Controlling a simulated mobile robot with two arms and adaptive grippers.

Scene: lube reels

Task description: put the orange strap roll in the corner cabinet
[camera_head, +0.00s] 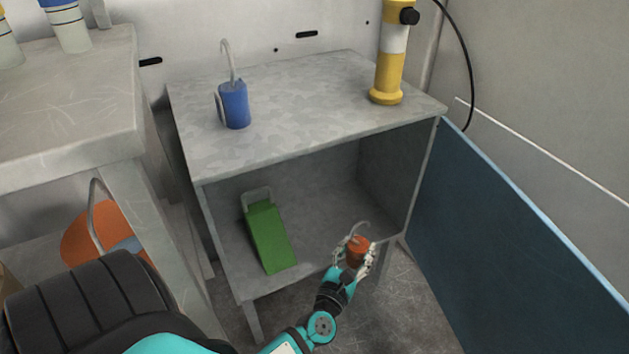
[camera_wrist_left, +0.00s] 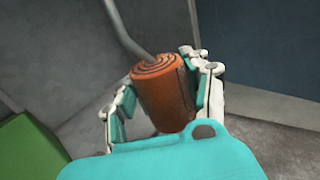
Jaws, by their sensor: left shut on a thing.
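The orange strap roll (camera_head: 358,249) is between the fingers of my left gripper (camera_head: 355,258), which is shut on it. The roll is at the front right of the open corner cabinet (camera_head: 321,196), by the edge of its inner floor. In the left wrist view the roll (camera_wrist_left: 163,95) shows its spiral top and a grey strap end rising from it, with the fingers of the gripper (camera_wrist_left: 165,100) on both sides. I cannot tell whether the roll touches the cabinet floor. My right gripper is not in view.
A green case (camera_head: 269,238) lies in the cabinet's left part. A blue strap roll (camera_head: 234,105) and a yellow and white cylinder (camera_head: 389,60) stand on the cabinet top. A blue door panel (camera_head: 510,225) is at the right. The cabinet floor between case and roll is clear.

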